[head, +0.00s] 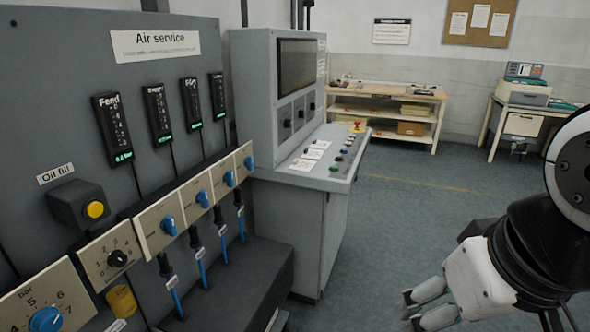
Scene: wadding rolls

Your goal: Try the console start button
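The grey control console (330,176) stands right of the air service panel, with a sloped desk. On the desk are several small buttons, some green (338,158), and a red mushroom button on a yellow base (357,127) at the far end. Their labels are too small to read, so I cannot tell which is the start button. My gripper (411,310) is at the bottom right, low over the floor, in front of and well apart from the console. Its two fingers show a gap with nothing between them.
The air service panel (160,44) fills the left, with blue knobs (168,225), several gauges and a yellow oil fill button (95,210). A workbench (385,92) and a side table (522,124) stand at the back. The floor (400,215) between is clear.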

